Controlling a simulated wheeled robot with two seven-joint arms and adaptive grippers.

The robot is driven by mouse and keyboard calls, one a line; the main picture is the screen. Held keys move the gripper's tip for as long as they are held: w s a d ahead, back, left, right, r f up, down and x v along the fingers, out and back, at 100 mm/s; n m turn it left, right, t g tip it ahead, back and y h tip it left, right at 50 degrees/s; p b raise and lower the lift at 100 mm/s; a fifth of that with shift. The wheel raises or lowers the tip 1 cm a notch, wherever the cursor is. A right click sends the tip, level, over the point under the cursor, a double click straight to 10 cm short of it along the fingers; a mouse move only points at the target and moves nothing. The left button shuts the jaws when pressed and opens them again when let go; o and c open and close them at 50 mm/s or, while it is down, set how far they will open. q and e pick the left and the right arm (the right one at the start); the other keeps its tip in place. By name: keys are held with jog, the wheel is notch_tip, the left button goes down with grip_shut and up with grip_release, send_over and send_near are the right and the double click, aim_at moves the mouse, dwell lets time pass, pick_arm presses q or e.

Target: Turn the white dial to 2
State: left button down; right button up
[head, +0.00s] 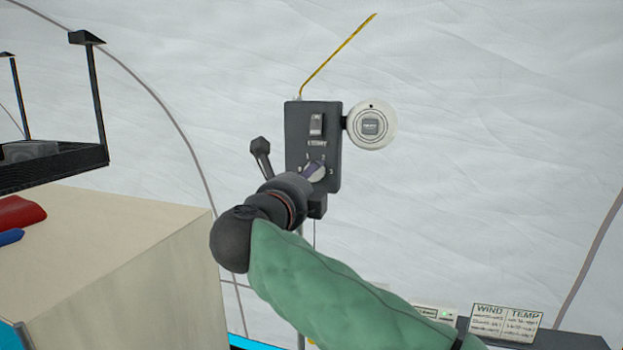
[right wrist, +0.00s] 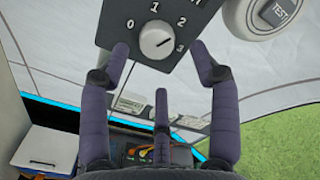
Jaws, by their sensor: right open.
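The white dial (right wrist: 157,39) is on a dark control box with marks 0, 1, 2 and 3 around it. Its dark line points right, toward the 2 and 3 side; I cannot tell the exact mark. In the head view the dial (head: 316,172) is partly covered by a finger. My right gripper (right wrist: 161,55) is open, with a finger at either side of the dial and another below it. It also shows in the head view (head: 289,160), in front of the box. I cannot tell whether any finger touches the dial. My left gripper is out of view.
The dark box (head: 294,133) has a switch (head: 316,124) above the dial. A round white detector (head: 371,125) sits at its right. A cream cabinet (head: 110,250) and a black shelf (head: 60,165) are at left. A wind and temp sign (head: 505,323) stands low right.

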jog(key=v, duration=0.8)
jog(key=shift+s, duration=0.2)
